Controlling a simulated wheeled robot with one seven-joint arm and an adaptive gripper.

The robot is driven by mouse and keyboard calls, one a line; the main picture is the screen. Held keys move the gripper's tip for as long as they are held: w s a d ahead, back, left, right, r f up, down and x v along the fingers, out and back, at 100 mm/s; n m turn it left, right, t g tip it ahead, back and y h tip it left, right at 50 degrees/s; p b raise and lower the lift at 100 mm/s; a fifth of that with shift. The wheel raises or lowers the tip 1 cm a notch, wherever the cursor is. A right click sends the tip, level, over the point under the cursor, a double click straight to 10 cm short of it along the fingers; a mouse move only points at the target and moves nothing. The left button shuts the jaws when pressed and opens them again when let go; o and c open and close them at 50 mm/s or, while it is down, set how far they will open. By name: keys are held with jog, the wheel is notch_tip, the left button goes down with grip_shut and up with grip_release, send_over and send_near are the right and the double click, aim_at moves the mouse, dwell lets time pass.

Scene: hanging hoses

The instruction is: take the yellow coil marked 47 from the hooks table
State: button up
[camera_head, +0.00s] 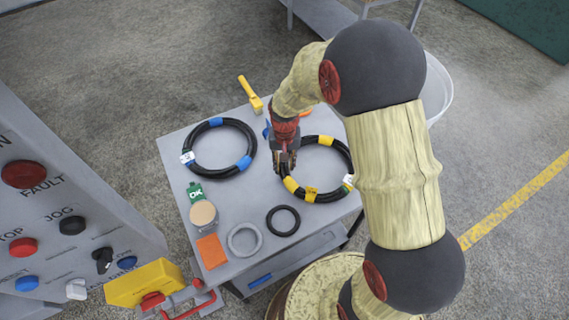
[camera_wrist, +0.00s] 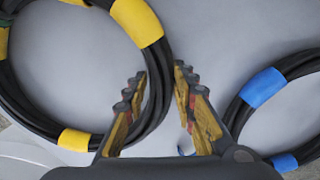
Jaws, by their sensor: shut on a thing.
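The yellow-banded black coil (camera_head: 290,184) lies at the right side of the grey table (camera_head: 175,150), with a white tag on its right edge. Its number is too small to read. My gripper (camera_head: 285,163) is low over the table at the coil's left side. In the wrist view the coil, with its yellow bands (camera_wrist: 138,22), fills the left, and its hose runs between the two fingers of my gripper (camera_wrist: 160,72). The fingers are shut on this hose. The coil looks flat on the table.
A blue-banded coil (camera_head: 249,138) lies to the left, close beside my gripper; it also shows in the wrist view (camera_wrist: 262,88). A black ring (camera_head: 283,234), grey ring (camera_head: 231,238), orange square (camera_head: 211,251), tan disc (camera_head: 203,214) and yellow-handled tool (camera_head: 251,96) lie around. A control panel (camera_head: 75,190) stands left.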

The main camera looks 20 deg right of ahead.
grip_shut()
jog(key=shift+o, duration=1.3)
grip_release()
grip_shut()
jog(key=shift+r, duration=0.1)
